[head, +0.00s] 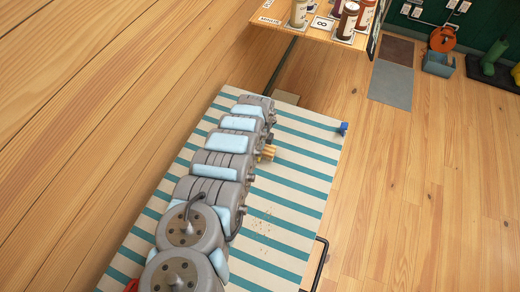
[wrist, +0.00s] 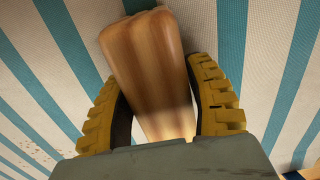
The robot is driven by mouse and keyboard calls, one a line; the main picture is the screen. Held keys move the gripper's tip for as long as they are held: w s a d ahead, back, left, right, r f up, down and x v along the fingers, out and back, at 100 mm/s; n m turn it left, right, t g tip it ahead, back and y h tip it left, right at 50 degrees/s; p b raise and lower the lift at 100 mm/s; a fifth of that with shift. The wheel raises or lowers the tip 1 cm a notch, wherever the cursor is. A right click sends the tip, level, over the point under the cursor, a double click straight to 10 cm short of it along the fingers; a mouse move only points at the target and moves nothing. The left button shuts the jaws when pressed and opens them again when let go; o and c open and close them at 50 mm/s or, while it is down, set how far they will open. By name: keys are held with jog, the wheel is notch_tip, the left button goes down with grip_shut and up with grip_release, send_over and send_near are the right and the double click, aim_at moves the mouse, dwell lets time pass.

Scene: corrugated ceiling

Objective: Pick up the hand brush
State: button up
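In the wrist view, a smooth brown wooden piece (wrist: 150,65), which looks like part of the hand brush, lies between the two yellow ribbed fingers of my gripper (wrist: 160,85). Its lower end reaches close to the gripper's grey palm. The fingers stand along both sides of the wood, very near it; I cannot tell whether they press on it. No bristles show. The brush cannot be made out there.
Small crumbs (head: 264,222) lie on the striped table. A small blue object (head: 344,127) is at its right edge and a dark bar (head: 320,262) at its lower right. A wooden shelf (head: 310,32) with bottles stands beyond. The table's right side is mostly clear.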

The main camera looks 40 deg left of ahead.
jog(key=c, duration=0.6)
jog(key=shift+r, duration=0.1)
jog(key=shift+a+r, duration=0.1)
jog(key=shift+r, duration=1.4)
jog(key=shift+s+d+r, duration=0.3)
jog(key=shift+d+r, duration=0.05)
jog(key=shift+r, duration=0.15)
jog(key=shift+s+d+r, duration=0.15)
jog(key=shift+s+r, duration=0.35)
jog(key=shift+s+d+r, duration=0.35)
jog(key=shift+r, duration=0.3)
jog(key=s+d+r+p, duration=0.2)
jog(key=s+p, duration=0.1)
jog(key=p, duration=0.1)
jog(key=s+d+r+p, duration=0.2)
jog(key=s+p, duration=0.1)
jog(key=p, duration=0.1)
jog(key=s+d+r+p, duration=0.1)
jog(key=s+r+p, duration=0.1)
jog(key=s+p, duration=0.1)
jog(key=shift+s+d+r+p, duration=0.3)
jog(key=shift+d+p, duration=0.1)
jog(key=shift+p, duration=0.2)
